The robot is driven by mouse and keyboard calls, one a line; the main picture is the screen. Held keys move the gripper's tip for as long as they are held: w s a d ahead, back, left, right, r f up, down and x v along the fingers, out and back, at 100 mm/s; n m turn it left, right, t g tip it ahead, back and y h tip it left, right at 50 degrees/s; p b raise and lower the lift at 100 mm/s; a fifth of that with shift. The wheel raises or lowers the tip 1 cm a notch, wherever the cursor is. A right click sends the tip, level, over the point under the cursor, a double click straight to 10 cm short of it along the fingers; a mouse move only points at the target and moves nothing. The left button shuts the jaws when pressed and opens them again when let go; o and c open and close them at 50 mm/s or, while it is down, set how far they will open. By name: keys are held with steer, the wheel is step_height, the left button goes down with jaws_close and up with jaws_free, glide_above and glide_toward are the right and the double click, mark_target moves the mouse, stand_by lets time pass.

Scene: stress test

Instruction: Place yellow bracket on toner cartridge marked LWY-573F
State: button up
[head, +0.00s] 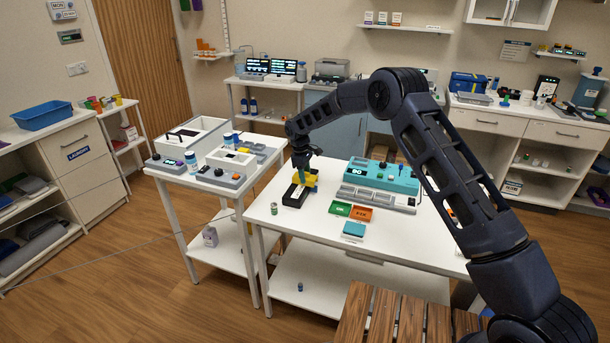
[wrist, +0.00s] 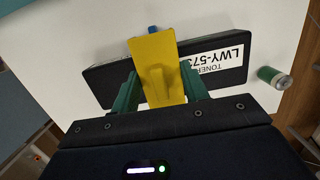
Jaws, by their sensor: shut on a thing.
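The yellow bracket (wrist: 157,62) is held between the two green fingers of my gripper (wrist: 160,92) in the wrist view. In the head view the bracket (head: 310,181) shows at the end of my gripper (head: 303,178). The black toner cartridge (wrist: 100,85) lies on the white table, with a white label reading "TONER" and "LWY-573", its end hidden. The bracket overlaps the cartridge in the wrist view; whether they touch I cannot tell. In the head view the cartridge (head: 291,197) lies under my gripper.
A green-banded can (wrist: 273,77) stands near the cartridge's label end. A teal machine (head: 382,176) stands to the right. Green (head: 340,208) and orange (head: 361,213) trays and a teal-topped box (head: 354,230) lie in front of it.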

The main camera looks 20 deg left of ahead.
steer(key=shift+f, duration=0.15)
steer(key=o, duration=1)
steer(key=shift+c, duration=0.2)
step_height(320, 180, up, 12)
steer(key=a, duration=0.1)
steer(key=shift+a, duration=0.4)
